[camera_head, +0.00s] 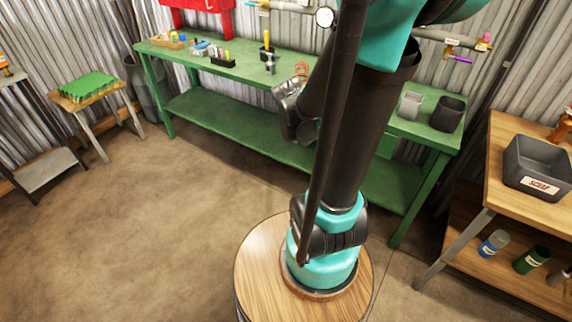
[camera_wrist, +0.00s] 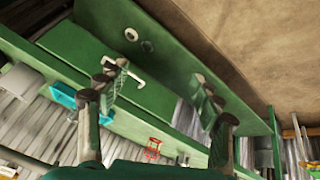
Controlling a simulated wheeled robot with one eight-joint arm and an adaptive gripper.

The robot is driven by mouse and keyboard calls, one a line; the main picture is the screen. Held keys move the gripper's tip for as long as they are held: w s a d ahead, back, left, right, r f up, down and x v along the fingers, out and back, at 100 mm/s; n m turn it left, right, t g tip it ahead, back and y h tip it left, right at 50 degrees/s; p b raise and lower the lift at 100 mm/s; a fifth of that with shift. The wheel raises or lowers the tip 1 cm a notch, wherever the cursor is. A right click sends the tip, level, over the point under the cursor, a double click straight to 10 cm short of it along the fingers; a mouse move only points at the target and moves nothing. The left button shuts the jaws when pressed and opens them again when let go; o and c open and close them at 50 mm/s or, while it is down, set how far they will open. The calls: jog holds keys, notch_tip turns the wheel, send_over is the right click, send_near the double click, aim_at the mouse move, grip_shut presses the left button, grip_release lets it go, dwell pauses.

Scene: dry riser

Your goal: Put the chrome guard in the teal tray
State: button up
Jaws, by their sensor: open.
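My gripper (camera_wrist: 158,92) is open and empty in the wrist view, its two fingers apart with green bench parts showing behind and between them. A teal piece (camera_wrist: 66,97), which looks like part of the teal tray, shows left of the left finger, partly hidden by it. In the head view my arm hides the middle of the bench, and I cannot pick out the teal tray there. I cannot identify the chrome guard for sure in either view.
The long green bench (camera_head: 345,85) carries small tools, a red wire item (camera_head: 302,70), a grey cup (camera_head: 411,104) and a black cup (camera_head: 447,114). A scrap bin (camera_head: 538,165) stands on the wooden table at right. The left floor is clear.

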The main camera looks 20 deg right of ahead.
jog(key=s+a+f+n+y, duration=0.2)
jog(key=s+a+n+y, duration=0.2)
jog(key=s+a, duration=0.4)
jog(key=shift+s+a, duration=0.15)
jog(key=shift+a, duration=1)
jog(key=shift+c, duration=0.3)
